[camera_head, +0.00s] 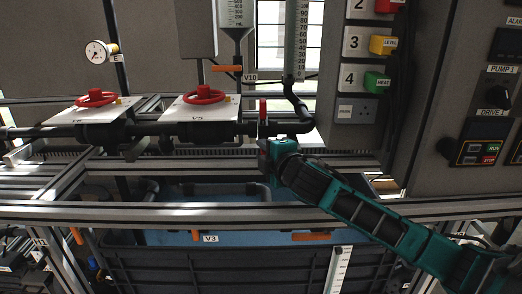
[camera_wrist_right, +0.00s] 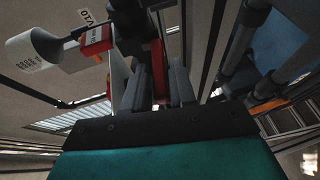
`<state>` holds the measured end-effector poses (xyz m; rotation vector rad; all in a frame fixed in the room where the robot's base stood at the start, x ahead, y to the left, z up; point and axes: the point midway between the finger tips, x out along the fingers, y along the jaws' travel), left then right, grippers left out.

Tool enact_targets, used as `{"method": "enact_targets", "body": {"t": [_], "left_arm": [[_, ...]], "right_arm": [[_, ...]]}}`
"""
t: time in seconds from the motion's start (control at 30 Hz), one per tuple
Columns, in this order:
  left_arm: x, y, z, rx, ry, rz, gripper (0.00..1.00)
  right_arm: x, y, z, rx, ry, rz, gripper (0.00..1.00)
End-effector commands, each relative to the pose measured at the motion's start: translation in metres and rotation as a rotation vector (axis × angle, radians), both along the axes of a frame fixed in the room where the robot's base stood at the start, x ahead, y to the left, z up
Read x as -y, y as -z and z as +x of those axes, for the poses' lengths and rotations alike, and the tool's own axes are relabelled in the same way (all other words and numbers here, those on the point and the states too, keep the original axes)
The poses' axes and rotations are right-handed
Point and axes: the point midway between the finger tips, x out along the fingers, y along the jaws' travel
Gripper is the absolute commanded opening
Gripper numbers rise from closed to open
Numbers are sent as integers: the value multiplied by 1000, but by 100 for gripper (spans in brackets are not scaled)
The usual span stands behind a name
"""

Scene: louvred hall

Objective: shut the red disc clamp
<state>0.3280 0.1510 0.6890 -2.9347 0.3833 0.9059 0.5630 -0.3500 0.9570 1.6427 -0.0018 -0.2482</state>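A narrow upright red part (camera_head: 263,108), which looks like the red disc clamp, stands at the dark pipe just above my right gripper. My right gripper (camera_head: 265,149) is at the end of the teal arm, close below it in the head view. In the right wrist view, a red piece (camera_wrist_right: 158,84) shows between the two grey fingers (camera_wrist_right: 160,90), which stand apart. I cannot tell whether the fingers press on it, or whether the clamp is open or shut. My left gripper is not in view.
Two red handwheels (camera_head: 204,95) sit on white plates to the left. An orange V10 handle (camera_head: 227,68) is above. A dark pipe (camera_head: 170,129) runs across, with metal rails (camera_head: 180,211) in front. A control cabinet (camera_head: 440,110) stands at right.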

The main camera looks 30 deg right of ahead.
Motion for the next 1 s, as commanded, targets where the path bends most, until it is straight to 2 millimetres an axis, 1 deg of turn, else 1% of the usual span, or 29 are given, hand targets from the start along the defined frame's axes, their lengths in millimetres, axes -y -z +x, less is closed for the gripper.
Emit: {"method": "enact_targets", "body": {"t": [0.03,0.2,0.3,0.57,0.83,1.0], "left_arm": [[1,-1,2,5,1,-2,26],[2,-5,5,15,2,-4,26],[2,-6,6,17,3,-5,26],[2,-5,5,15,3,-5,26],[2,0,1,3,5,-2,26],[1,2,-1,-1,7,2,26]], "right_arm": [[1,1,7,1,1,2,26],[3,4,20,-1,0,1,26],[3,4,23,0,-1,1,26],[3,4,23,0,-1,0,26],[3,4,23,0,-1,0,0],[3,4,23,0,-1,0,0]]}}
